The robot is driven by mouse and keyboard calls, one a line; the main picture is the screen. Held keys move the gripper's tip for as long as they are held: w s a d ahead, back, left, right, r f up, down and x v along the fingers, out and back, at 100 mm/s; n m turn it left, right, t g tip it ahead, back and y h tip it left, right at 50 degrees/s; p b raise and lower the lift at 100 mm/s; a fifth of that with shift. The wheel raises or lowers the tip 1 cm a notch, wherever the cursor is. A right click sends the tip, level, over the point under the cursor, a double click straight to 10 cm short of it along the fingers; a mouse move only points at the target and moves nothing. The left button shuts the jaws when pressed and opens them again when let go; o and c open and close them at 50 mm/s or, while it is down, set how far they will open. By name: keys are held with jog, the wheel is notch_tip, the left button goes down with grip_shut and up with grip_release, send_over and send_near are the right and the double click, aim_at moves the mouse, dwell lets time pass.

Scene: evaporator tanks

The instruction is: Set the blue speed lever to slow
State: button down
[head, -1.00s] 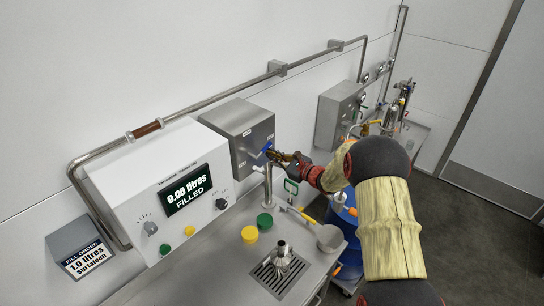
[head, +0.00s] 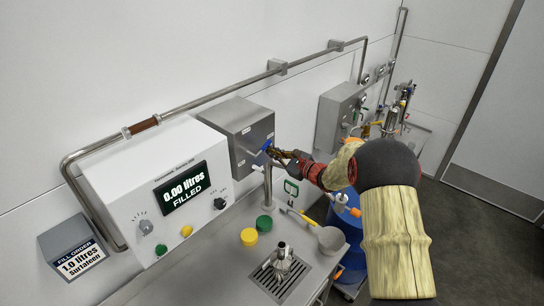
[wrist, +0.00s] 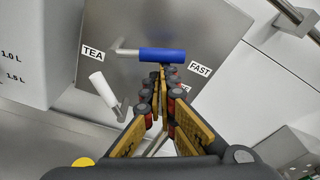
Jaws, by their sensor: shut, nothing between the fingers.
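The blue speed lever (wrist: 163,54) is a blue grip on a metal rod, on the front of a grey metal box. In the wrist view it lies about level, between a "TEA" label and a "FAST" label (wrist: 200,69). It also shows in the head view (head: 266,146). My gripper (wrist: 163,72) is shut and empty, its fingertips just below the blue grip. I cannot tell whether they touch it. Another label beneath "FAST" is mostly hidden by my fingers. The gripper also shows beside the lever in the head view (head: 272,152).
A white-gripped lever (wrist: 103,90) sits to the lower left on the same box (head: 243,128). A white dispenser with a display (head: 182,187) stands to the left.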

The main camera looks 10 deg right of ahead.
aim_at(267, 145)
jog(key=shift+r+b, duration=0.1)
jog(key=shift+b, duration=0.5)
jog(key=r+n+b, duration=0.1)
jog(key=n+b, duration=0.1)
jog(key=b, duration=0.4)
jog(key=r+n+b, duration=0.1)
jog(key=n+b, duration=0.1)
jog(key=b, duration=0.5)
jog(key=a+r+n+t+b, duration=0.1)
jog(key=n+b, duration=0.2)
jog(key=b, duration=0.4)
jog(key=shift+s+r, duration=0.15)
jog(key=shift+s, duration=0.2)
jog(key=n+b, duration=0.1)
jog(key=b, duration=0.2)
jog(key=r+n+b, duration=0.1)
jog(key=b, duration=0.2)
jog(key=s+a+r+n+b, duration=0.1)
jog(key=b, duration=0.2)
jog(key=shift+a+n+t, duration=0.1)
jog(key=shift+n+t, duration=0.2)
jog(key=shift+t, duration=0.1)
jog(key=shift+a+r+b, duration=0.1)
jog(key=shift+a+b, duration=0.05)
jog(key=shift+b, duration=0.4)
jog(key=shift+s+a+r+b, duration=0.2)
jog(key=shift+r+b, duration=0.1)
jog(key=shift+b, duration=0.15)
